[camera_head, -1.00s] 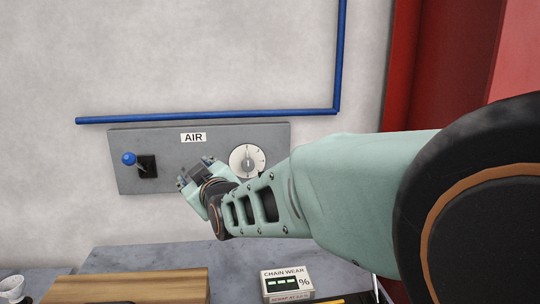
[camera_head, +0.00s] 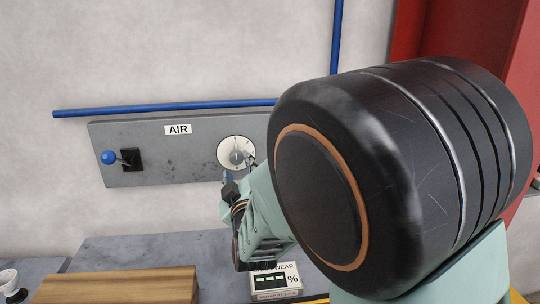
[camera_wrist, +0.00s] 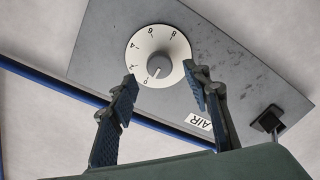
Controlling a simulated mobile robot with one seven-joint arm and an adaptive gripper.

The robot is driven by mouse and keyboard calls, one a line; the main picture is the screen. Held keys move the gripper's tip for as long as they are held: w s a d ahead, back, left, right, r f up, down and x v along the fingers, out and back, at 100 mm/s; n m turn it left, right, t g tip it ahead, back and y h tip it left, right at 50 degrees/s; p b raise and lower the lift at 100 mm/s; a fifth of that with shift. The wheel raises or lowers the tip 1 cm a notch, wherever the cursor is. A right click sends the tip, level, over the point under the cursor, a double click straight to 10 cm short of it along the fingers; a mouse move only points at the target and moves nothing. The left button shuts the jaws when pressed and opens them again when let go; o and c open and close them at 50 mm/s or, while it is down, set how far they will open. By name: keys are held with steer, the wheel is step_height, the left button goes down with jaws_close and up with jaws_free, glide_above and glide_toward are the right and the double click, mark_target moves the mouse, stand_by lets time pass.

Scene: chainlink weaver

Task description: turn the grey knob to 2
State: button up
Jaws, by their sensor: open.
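The grey knob (camera_wrist: 158,66) sits at the centre of a round white dial (camera_wrist: 178,50) with numbers around its rim. In the wrist view the numbers appear upside down, and the knob's pointer setting is too small to read surely. The dial also shows in the head view (camera_head: 229,145), with the knob (camera_head: 238,157) at its middle. My gripper (camera_wrist: 160,74) is open and empty, its fingers on either side of the knob in the wrist view. I cannot tell whether the fingertips reach the knob. In the head view my arm hides most of the gripper.
The dial is on a grey panel (camera_head: 190,170) with an AIR label (camera_head: 178,130) and a blue-tipped lever (camera_head: 108,157) at left. A blue pipe (camera_head: 160,109) runs above. Below are a wooden board (camera_head: 120,285) and a chain wear box (camera_head: 277,290).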

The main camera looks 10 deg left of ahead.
mark_target(237, 160)
steer(key=shift+p+x, duration=0.35)
steer(key=shift+x, duration=1.95)
steer(key=shift+c, duration=0.6)
steer(key=c, duration=1)
